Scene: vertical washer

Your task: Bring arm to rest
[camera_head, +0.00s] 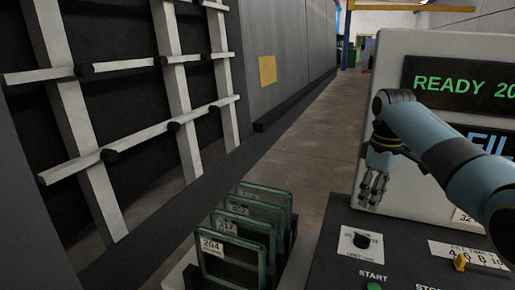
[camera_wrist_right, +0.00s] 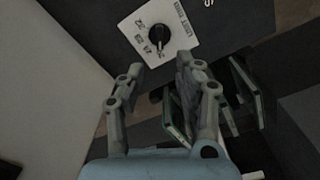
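My right arm comes in from the right in the head view. My right gripper (camera_head: 374,190) hangs fingers down beside the left edge of the white display housing (camera_head: 396,60), above the dark control panel. In the right wrist view my right gripper (camera_wrist_right: 160,72) has its fingers apart with nothing between them. A black knob (camera_wrist_right: 159,34) on a white label lies beyond the fingertips. The knob also shows in the head view (camera_head: 361,241), below the gripper. My left gripper is not in either view.
A rack of several glass-like plates with number labels (camera_head: 232,250) stands left of the panel. The screen reads "READY" (camera_head: 447,83). A green START button (camera_head: 374,286) and a yellow selector (camera_head: 460,262) sit on the panel.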

